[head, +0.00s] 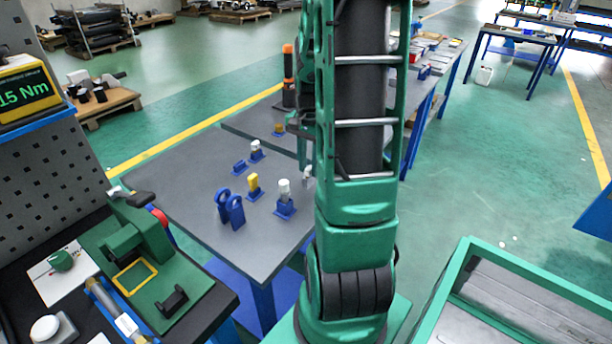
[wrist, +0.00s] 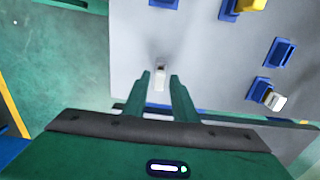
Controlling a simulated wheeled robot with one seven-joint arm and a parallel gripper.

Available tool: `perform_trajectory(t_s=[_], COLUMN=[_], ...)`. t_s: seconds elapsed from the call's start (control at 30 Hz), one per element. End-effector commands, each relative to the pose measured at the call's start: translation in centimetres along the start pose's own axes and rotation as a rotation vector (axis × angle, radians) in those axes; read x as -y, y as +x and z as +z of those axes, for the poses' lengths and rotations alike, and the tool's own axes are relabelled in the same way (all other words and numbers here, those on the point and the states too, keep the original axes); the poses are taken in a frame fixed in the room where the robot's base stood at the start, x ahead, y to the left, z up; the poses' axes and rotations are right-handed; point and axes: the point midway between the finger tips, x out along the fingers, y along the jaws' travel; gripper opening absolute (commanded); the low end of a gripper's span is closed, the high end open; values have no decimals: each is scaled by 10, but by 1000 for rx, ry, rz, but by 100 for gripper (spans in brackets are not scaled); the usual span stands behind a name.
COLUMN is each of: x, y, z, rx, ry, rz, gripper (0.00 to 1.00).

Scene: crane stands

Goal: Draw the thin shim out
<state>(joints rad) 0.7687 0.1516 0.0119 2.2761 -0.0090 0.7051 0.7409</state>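In the wrist view my gripper (wrist: 162,76) shows two green fingers, apart, with a clear gap between them. A narrow pale piece (wrist: 160,70) with a darker top end shows in this gap. Bare space shows on both sides of it, so neither finger appears to press on it. In the head view a small pale piece (head: 307,174) shows at the edge of my arm, which hides most of my gripper. I cannot tell for certain whether this piece is the thin shim, or what its lower end stands in.
Blue stands on the grey table (head: 190,190) hold a yellow piece (head: 254,183), a white-topped piece (head: 284,188) and another white piece (head: 256,146). One blue stand (head: 239,167) looks empty. Blue looped parts (head: 231,208) stand at the front. A green-rimmed bin (head: 450,283) is at right.

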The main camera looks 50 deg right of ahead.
Motion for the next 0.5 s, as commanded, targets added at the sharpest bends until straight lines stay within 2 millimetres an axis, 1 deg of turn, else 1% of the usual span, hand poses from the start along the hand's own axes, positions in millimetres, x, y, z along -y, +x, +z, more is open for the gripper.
perform_trajectory(t_s=[0.17, 0.27, 0.3, 0.5], x=[0, 0, 0, 1], y=[0, 0, 0, -1], z=[0, 0, 0, 0], rx=[0, 0, 0, -1], ry=[0, 0, 0, -1], rz=[0, 0, -1, -2], gripper=[25, 4, 0, 0])
